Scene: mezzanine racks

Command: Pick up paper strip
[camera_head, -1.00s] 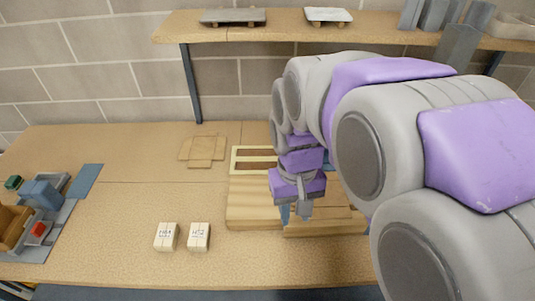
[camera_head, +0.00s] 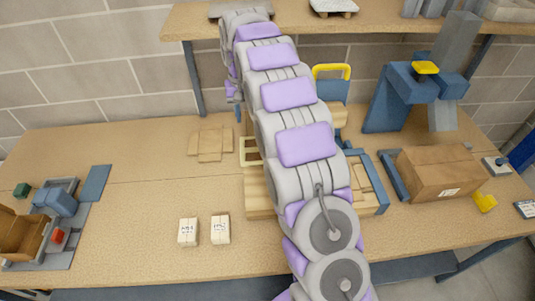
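I cannot pick out a paper strip with certainty. Flat tan pieces (camera_head: 210,143) lie overlapping on the bench, left of my arm. Two small pale blocks with dark writing stand nearer the front, a left one (camera_head: 188,232) and a right one (camera_head: 220,230). My arm rises through the middle of the view and bends down at its far end. My gripper (camera_head: 238,108) seems to hang there, above the back of the bench and beyond the tan pieces. It is small and partly hidden by the arm, so its fingers cannot be read.
A wooden frame and boards (camera_head: 258,195) are partly hidden behind my arm. A brown box (camera_head: 438,172) and a blue stand (camera_head: 388,105) are at right. A grey tray (camera_head: 75,225) is at left. A shelf (camera_head: 190,22) overhangs the back. The left-middle bench is clear.

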